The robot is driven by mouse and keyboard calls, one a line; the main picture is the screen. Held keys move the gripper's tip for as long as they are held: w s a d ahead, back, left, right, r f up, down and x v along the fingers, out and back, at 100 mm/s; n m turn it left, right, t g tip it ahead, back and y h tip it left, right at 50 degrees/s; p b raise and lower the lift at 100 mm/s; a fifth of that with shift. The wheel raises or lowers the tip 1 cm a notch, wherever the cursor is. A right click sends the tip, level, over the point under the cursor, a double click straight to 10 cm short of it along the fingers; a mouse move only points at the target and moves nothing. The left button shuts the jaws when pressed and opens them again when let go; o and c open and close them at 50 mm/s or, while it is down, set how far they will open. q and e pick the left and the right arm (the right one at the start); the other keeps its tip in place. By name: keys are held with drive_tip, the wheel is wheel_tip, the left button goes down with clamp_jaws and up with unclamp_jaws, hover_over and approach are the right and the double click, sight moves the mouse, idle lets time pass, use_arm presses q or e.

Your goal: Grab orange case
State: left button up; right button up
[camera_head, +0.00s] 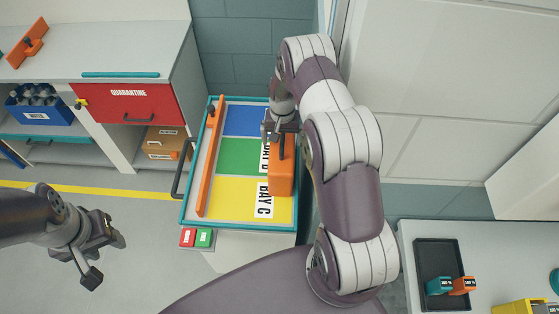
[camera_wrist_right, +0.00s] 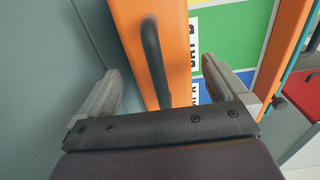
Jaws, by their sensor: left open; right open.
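The orange case (camera_head: 282,178) stands on the right side of a tray with blue, green and yellow bays, partly over the bay labels. Its dark handle is on top. My right gripper (camera_head: 283,134) is above the far end of the case, and my arm hides part of it. In the right wrist view the case (camera_wrist_right: 172,40) and its dark handle (camera_wrist_right: 154,62) lie between the open fingers of my right gripper (camera_wrist_right: 160,85). The fingers do not visibly close on the handle. My left gripper (camera_head: 104,256) is open and empty over the floor at the lower left.
The teal-rimmed tray (camera_head: 239,227) has an orange bar (camera_head: 210,160) along its left side. Red and green buttons (camera_head: 196,238) are at its front corner. A red quarantine drawer (camera_head: 125,104) is at left. A black tray (camera_head: 431,256) sits on the right-hand counter.

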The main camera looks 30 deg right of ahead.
wheel_tip(320, 180, down, 5)
drive_tip(key=b, duration=0.2)
drive_tip(key=shift+s+r+b, duration=0.1)
drive_tip(key=shift+r+b, duration=0.1)
drive_tip(key=shift+b, duration=0.1)
drive_tip(key=shift+s+d+f, duration=0.1)
drive_tip(key=shift+f, duration=0.05)
drive_tip(key=shift+w, duration=0.25)
drive_tip(key=c, duration=1.8)
drive_tip(key=shift+r, duration=0.25)
